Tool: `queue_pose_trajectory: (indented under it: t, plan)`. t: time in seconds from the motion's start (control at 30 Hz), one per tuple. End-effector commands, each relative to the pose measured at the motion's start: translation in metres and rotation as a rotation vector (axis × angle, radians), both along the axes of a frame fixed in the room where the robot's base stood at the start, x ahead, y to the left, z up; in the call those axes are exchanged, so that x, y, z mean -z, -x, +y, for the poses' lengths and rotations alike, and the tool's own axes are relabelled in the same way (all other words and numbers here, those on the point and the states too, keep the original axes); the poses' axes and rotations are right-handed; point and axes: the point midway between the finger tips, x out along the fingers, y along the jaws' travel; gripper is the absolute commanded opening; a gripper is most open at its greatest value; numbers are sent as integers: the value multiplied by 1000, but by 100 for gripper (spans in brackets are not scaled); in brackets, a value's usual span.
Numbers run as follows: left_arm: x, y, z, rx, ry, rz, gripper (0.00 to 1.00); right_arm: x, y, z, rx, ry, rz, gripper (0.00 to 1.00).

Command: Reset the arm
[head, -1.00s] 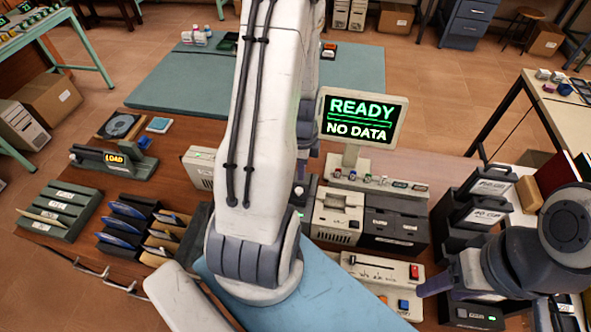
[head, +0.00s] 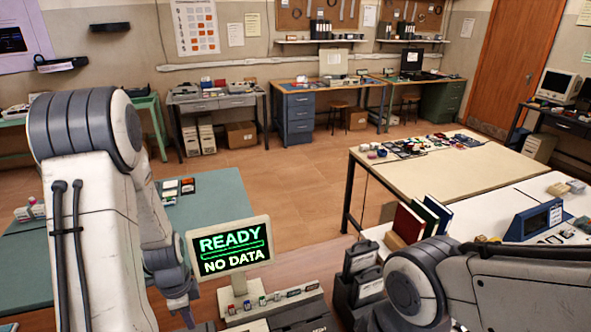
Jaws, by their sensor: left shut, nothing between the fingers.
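My left arm stands folded at the left of the head view, its forearm pointing down. My left gripper (head: 187,315) is at its lower end, shut and empty, just left of the small monitor. The tips are small and near the bottom edge. The monitor (head: 231,249) reads "READY" and "NO DATA" in green and white. My right arm reaches across the lower right, and its gripper is out of the frame.
Below the monitor is a panel with several small knobs (head: 262,300). Dark labelled bins (head: 362,268) stand beside my right arm. Books (head: 420,222) and a blue device (head: 536,219) sit on the white table at right. Open floor (head: 285,190) lies beyond.

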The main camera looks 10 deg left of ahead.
Motion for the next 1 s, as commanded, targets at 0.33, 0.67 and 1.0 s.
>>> queue_pose_trajectory:
  t: [0.33,0.67,1.0]
  plan:
    - [-46,-19,-127,-111,13,-33,0,33,0,0,2,0,0,54]
    - [-91,65,-259,-292,73,-15,0,66,0,0,4,0,0,54]
    - [-104,120,-284,-379,88,17,0,75,0,0,4,0,0,54]
